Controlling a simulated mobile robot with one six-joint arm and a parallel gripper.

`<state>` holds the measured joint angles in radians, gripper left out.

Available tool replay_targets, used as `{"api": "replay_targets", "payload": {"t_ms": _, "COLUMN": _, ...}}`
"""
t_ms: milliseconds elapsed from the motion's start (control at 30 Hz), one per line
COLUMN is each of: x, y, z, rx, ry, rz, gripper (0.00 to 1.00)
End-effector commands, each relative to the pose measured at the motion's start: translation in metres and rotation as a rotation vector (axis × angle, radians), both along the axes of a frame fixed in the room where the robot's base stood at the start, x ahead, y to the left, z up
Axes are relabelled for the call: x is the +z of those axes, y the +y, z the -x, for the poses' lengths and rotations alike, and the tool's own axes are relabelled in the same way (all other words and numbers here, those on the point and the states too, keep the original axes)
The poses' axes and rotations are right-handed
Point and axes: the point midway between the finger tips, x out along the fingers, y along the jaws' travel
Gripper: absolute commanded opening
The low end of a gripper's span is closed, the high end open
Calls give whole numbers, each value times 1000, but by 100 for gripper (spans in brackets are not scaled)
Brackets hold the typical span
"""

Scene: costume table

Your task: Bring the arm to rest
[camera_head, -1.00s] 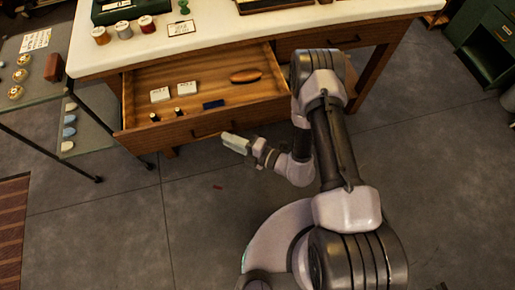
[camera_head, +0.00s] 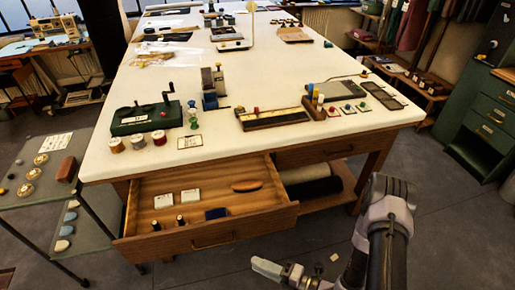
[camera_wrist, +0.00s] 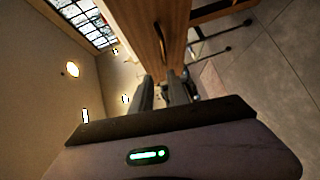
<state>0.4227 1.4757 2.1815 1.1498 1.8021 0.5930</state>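My arm (camera_head: 385,235) is at the lower right of the head view, bent, with its lower part cut off by the frame's edge. My gripper (camera_head: 268,268) is low in front of the open drawer (camera_head: 185,246), apart from it and over the floor. In the wrist view, the two dark fingers of my gripper (camera_wrist: 163,88) stand apart with a gap between them. Nothing shows between them. The wooden drawer front (camera_wrist: 150,35) shows beyond the fingertips.
The white-topped table (camera_head: 270,150) carries many items. A glass shelf cart (camera_head: 25,200) stands left, green drawers (camera_head: 490,120) right. Floor at right is clear.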

Motion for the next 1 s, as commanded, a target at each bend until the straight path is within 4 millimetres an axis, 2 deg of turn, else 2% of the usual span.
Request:
{"api": "replay_targets", "payload": {"t_ms": 67, "x": 36, "y": 3, "z": -11, "rx": 115, "ry": -146, "rz": 58, "gripper": 20}}
{"api": "replay_targets", "payload": {"t_ms": 133, "x": 85, "y": 11, "z": -12, "rx": 298, "ry": -364, "rz": 149, "gripper": 20}}
{"api": "replay_targets", "payload": {"t_ms": 200, "x": 134, "y": 18, "z": -1, "rx": 515, "ry": -618, "rz": 263, "gripper": 20}}
{"api": "replay_targets", "payload": {"t_ms": 300, "x": 187, "y": 19, "z": 25, "rx": 819, "ry": -977, "rz": 440, "gripper": 20}}
{"api": "replay_targets", "payload": {"t_ms": 367, "x": 212, "y": 15, "z": 42, "rx": 1002, "ry": -1191, "rz": 557, "gripper": 20}}
{"api": "replay_targets", "payload": {"t_ms": 500, "x": 257, "y": -11, "z": 73, "rx": 1423, "ry": -1668, "rz": 861, "gripper": 20}}
{"api": "replay_targets", "payload": {"t_ms": 600, "x": 286, "y": -36, "z": 85, "rx": 1716, "ry": -1959, "rz": 1105, "gripper": 20}}
{"api": "replay_targets", "payload": {"t_ms": 667, "x": 304, "y": -50, "z": 88, "rx": 1870, "ry": -2090, "rz": 1249, "gripper": 20}}
{"api": "replay_targets", "payload": {"t_ms": 700, "x": 315, "y": -59, "z": 89, "rx": -1879, "ry": 2069, "rz": -1283, "gripper": 20}}
{"api": "replay_targets", "payload": {"t_ms": 833, "x": 341, "y": -76, "z": 91, "rx": -1720, "ry": 1810, "rz": -1233, "gripper": 20}}
{"api": "replay_targets", "payload": {"t_ms": 1000, "x": 350, "y": -81, "z": 92, "rx": -1675, "ry": 1727, "rz": -1217, "gripper": 20}}
